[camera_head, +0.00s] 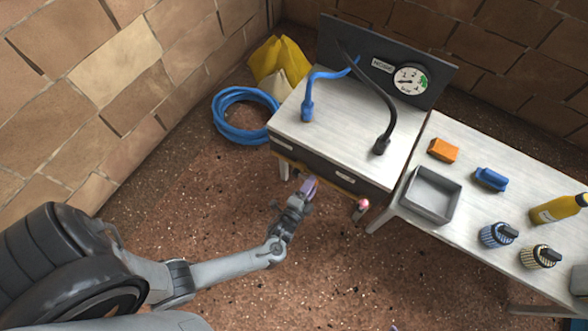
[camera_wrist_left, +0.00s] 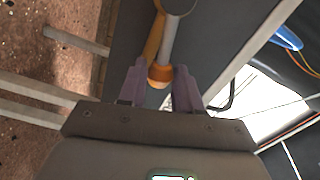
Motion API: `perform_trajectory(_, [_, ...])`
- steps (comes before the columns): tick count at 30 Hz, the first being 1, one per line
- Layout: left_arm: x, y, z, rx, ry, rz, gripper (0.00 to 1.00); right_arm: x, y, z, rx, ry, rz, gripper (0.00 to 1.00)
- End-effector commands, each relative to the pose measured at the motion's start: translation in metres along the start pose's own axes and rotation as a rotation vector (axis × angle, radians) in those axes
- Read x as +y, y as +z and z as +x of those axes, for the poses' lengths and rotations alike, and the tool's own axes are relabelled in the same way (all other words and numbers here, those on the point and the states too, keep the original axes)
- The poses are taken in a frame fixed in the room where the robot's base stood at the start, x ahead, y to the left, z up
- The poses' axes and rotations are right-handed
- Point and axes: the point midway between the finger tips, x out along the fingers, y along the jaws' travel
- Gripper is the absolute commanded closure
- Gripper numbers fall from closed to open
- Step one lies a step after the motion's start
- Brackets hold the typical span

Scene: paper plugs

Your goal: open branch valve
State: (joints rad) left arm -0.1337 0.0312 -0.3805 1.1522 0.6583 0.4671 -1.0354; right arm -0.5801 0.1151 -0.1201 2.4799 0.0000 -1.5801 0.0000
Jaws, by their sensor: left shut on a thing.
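My left gripper (camera_head: 309,186) is at the front edge of the bench with the black gauge panel, low by its front rail. In the left wrist view its two purple fingers (camera_wrist_left: 158,78) are on either side of an orange-ended lever (camera_wrist_left: 160,72), which I take for the branch valve's handle, and are shut on it. An orange-yellow pipe (camera_wrist_left: 154,36) runs beside the lever. In the head view the fingers and bench edge hide the lever. A small purple sliver at the bottom edge may be my right gripper's tip (camera_head: 394,328); its jaws cannot be made out.
A pink-red knob (camera_head: 362,204) sits under the bench's right front corner. Blue (camera_head: 307,108) and black (camera_head: 381,145) hoses stand on the benchtop (camera_head: 345,135). The right bench holds a grey tray (camera_head: 432,206), several small parts and a yellow bottle (camera_head: 556,209). The floor in front is open.

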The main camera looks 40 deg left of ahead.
Motion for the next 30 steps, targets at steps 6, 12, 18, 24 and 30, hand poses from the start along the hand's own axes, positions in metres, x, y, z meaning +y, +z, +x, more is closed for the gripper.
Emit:
perform_trajectory(6, [0.000,0.000,0.000,-0.001,0.000,0.005,0.84,0.002,0.001,0.000,-0.001,0.005,-0.006,0.57])
perform_trajectory(12, [0.006,0.000,0.000,0.000,0.000,0.065,0.84,0.002,0.001,0.002,-0.001,0.007,-0.009,0.57])
perform_trajectory(18, [0.015,0.002,0.000,0.000,0.000,0.193,0.84,0.002,0.002,0.005,-0.001,0.007,-0.009,0.57])
perform_trajectory(24, [0.016,0.002,0.000,0.000,-0.001,0.224,0.84,0.001,0.002,0.005,-0.001,0.004,-0.005,0.57])
perform_trajectory(30, [0.016,0.002,0.000,0.000,0.000,0.222,0.51,0.000,0.002,0.005,0.000,0.001,-0.001,0.57])
